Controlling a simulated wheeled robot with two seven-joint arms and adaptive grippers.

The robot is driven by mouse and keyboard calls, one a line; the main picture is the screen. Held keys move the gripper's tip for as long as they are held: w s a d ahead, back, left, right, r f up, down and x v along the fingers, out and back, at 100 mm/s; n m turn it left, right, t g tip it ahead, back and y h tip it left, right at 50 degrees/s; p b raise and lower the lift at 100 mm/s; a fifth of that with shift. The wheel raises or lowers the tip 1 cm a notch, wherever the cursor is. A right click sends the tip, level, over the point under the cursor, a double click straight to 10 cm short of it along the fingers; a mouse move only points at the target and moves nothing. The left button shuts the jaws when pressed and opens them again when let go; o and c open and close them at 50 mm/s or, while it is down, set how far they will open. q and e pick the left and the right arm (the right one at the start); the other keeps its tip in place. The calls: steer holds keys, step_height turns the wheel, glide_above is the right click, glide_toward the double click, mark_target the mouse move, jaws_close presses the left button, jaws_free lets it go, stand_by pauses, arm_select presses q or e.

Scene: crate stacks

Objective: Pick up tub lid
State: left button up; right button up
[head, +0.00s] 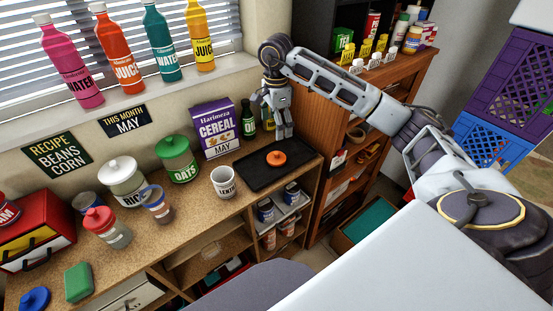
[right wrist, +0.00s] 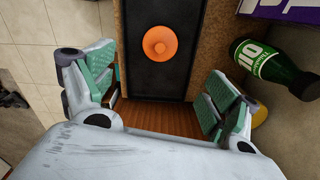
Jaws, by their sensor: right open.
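An orange round lid with a small knob (head: 276,158) lies on a black tray (head: 256,179) at the right end of the counter. In the right wrist view the orange lid (right wrist: 160,43) lies ahead, between the lines of my two fingers. My right gripper (head: 273,122) is open and empty, above the back of the tray, apart from the lid. Its green-padded fingers also show in the right wrist view (right wrist: 158,88). My left gripper is not in view.
A cereal box (head: 215,131) and a green bottle (head: 248,118) stand close to my right gripper. A white mug (head: 223,183) stands left of the tray. A wooden shelf unit (head: 308,115) rises to the right. Jars (head: 122,181) crowd the counter's left part.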

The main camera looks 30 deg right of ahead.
mark_target(276, 153)
stand_by(0.3)
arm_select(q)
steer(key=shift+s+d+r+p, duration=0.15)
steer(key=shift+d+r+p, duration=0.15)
arm_select(e)
steer(key=shift+f, duration=4.3)
steer(key=shift+f+p, duration=0.3)
steer(key=shift+f, duration=0.5)
step_height(276, 153, down, 3)
steer(key=shift+r, duration=0.2)
steer(key=shift+f+p, duration=0.3)
steer(key=shift+f, duration=0.15)
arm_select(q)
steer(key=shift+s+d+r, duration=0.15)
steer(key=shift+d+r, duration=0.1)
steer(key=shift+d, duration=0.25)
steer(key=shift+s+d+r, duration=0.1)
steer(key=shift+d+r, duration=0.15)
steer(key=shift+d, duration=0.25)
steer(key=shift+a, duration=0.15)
arm_select(e)
steer(key=shift+c, duration=0.5)
